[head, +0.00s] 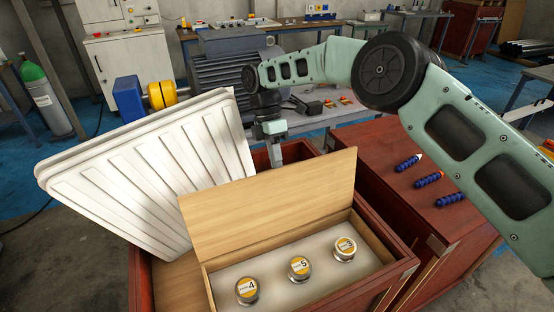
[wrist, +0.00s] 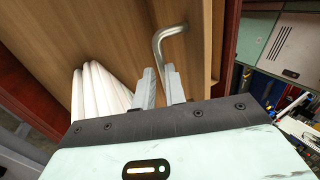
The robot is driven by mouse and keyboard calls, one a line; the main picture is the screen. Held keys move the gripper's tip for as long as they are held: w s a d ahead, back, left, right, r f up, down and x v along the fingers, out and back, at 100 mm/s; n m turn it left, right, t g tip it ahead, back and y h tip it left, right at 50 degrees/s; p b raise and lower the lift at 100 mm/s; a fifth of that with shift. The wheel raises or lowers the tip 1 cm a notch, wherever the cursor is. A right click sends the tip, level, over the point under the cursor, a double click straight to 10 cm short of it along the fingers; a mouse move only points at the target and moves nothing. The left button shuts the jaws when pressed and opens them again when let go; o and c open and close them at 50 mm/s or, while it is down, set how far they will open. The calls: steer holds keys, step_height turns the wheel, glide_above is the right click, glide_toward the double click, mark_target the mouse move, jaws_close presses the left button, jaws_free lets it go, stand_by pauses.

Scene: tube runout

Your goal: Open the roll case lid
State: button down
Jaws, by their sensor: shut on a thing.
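The roll case lid (head: 268,205) is a light wooden panel. It stands raised at a steep angle over the roll case (head: 383,293), a reddish-brown wooden box. Inside the open case, three round rolls with yellow-and-white labels 4 (head: 247,290), 5 (head: 299,268) and 3 (head: 345,249) sit on a pale surface. In the wrist view, a bent metal handle (wrist: 166,36) sticks out from the lid's wood (wrist: 120,40). My gripper (wrist: 161,85) is shut on this handle. In the head view the lid hides my fingertips and the handle.
A stack of white ribbed panels (head: 150,175) leans left of the lid, and also shows in the wrist view (wrist: 96,92). A red-brown cabinet (head: 400,155) at right bears several blue ribbed pieces (head: 428,180). A large grey motor (head: 228,72) stands behind.

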steer(key=x, duration=0.4)
steer(key=shift+w+a+f, duration=0.1)
steer(key=shift+w+f, duration=0.15)
steer(key=shift+w, duration=0.1)
steer(key=c, duration=1.7)
jaws_free()
steer(key=shift+o, duration=1.1)
steer(key=shift+w+a+f, duration=0.15)
steer(key=shift+w, duration=0.1)
steer(key=shift+s, duration=0.1)
steer(key=v, duration=1.1)
steer(key=shift+r+b, duration=0.4)
